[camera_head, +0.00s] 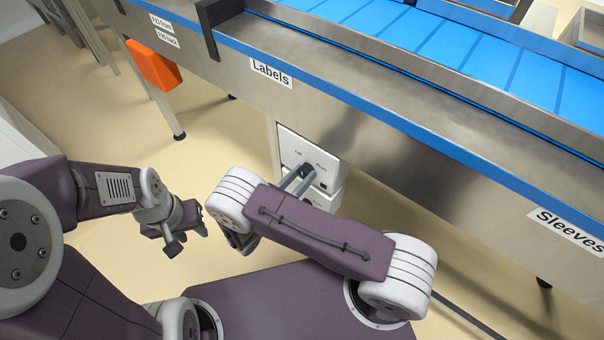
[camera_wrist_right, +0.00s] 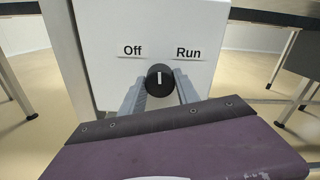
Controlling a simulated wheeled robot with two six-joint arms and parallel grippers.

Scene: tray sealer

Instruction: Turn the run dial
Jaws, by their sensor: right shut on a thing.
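The run dial (camera_wrist_right: 160,80) is a black round knob with a white pointer line, on a white control box (camera_head: 325,168) under the conveyor. In the right wrist view it sits below and between the labels "Off" (camera_wrist_right: 132,51) and "Run" (camera_wrist_right: 188,53). Its white line points about straight up, between the two labels. My right gripper (camera_wrist_right: 158,88) has its grey fingers on both sides of the dial, shut on it; in the head view it reaches the box (camera_head: 303,172). My left gripper (camera_head: 174,230) hangs away to the left, over the floor; its finger gap is unclear.
The conveyor's steel side with a blue edge (camera_head: 330,92) runs above the box, with the labels "Labels" (camera_head: 271,73) and "Sleeves" (camera_head: 571,229). An orange block (camera_head: 153,65) hangs at the upper left. Open floor (camera_head: 120,262) lies around my left gripper.

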